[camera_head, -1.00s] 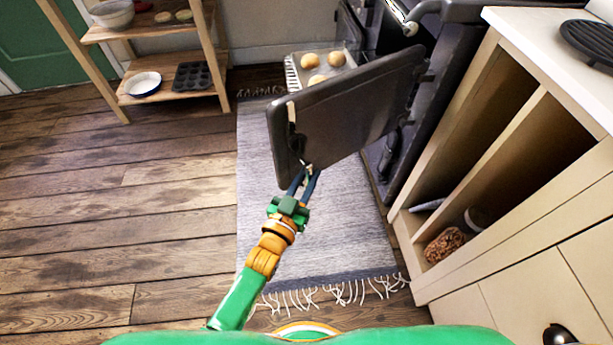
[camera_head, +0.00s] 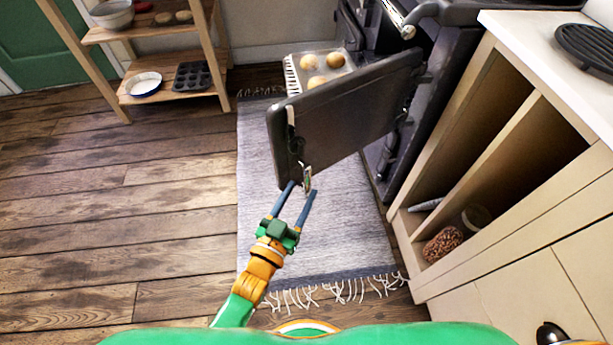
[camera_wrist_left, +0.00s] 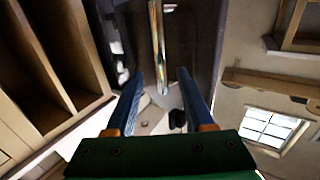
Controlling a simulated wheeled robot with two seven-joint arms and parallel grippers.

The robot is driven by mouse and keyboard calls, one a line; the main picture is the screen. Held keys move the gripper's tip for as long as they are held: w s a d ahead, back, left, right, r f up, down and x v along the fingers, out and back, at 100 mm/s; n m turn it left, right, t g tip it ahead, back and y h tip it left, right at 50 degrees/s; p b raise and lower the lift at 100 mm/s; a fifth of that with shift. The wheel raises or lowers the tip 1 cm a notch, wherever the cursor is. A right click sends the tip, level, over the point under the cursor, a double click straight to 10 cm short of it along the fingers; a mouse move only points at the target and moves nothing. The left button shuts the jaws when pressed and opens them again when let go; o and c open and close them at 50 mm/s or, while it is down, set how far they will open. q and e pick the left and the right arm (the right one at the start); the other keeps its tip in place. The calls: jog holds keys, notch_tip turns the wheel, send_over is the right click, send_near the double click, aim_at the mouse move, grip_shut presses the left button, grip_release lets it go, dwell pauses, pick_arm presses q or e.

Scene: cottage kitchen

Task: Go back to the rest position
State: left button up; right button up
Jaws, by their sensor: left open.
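My left gripper (camera_head: 301,192) is open, its two blue fingers spread apart just below the near edge of the dark oven door (camera_head: 345,115). The door stands open over the rug. Its metal handle (camera_head: 307,178) is seen end-on, close to the fingertips and roughly between them. In the left wrist view the open fingers (camera_wrist_left: 160,80) also show, with the long shiny handle (camera_wrist_left: 157,45) ahead and between them; I cannot tell whether they touch it. My right gripper is not in view.
A tray of round buns (camera_head: 320,68) is behind the door. A cream cabinet (camera_head: 490,165) with open compartments and a counter stands at right. A wooden shelf (camera_head: 165,93) is at back left. The grey rug (camera_head: 330,230) and the left floor are clear.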

pick_arm(q)
jog(key=shift+s+a, duration=0.3)
jog(key=shift+s, duration=0.35)
jog(key=shift+s+a, duration=0.1)
jog(key=shift+s, duration=0.1)
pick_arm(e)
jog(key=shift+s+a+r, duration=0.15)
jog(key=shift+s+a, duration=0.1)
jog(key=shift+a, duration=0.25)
